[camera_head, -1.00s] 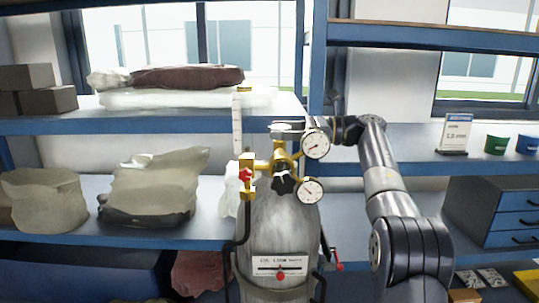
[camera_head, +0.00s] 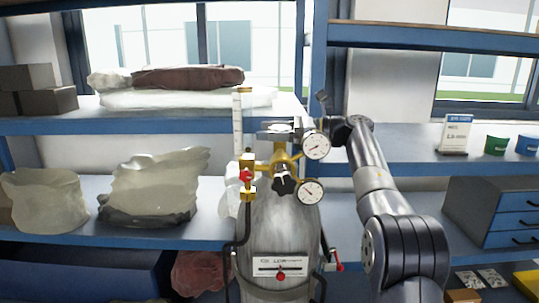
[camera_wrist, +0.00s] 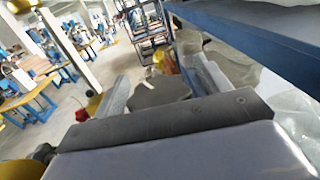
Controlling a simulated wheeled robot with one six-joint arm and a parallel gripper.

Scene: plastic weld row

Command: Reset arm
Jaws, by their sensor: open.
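My gripper (camera_wrist: 160,86) shows in the wrist view with its two fingers apart and nothing held between them. In the head view my arm rises on the right and bends left at the top, its wrist end close behind the upper gauge of a gas cylinder (camera_head: 262,225). The gripper's fingers cannot be made out clearly there. The cylinder stands upright in front of the shelves, with a brass valve (camera_head: 279,163), an upper gauge (camera_head: 316,146), a lower gauge (camera_head: 311,192) and a red knob (camera_head: 246,176).
Blue shelves hold pale bags (camera_head: 155,185), dark boxes (camera_head: 47,101), a sign card (camera_head: 456,134), a green cup (camera_head: 497,145) and a drawer cabinet (camera_head: 495,212). A shelf edge (camera_wrist: 262,45) runs along the wrist view's upper right. Open floor (camera_wrist: 105,62) and workbenches lie at left.

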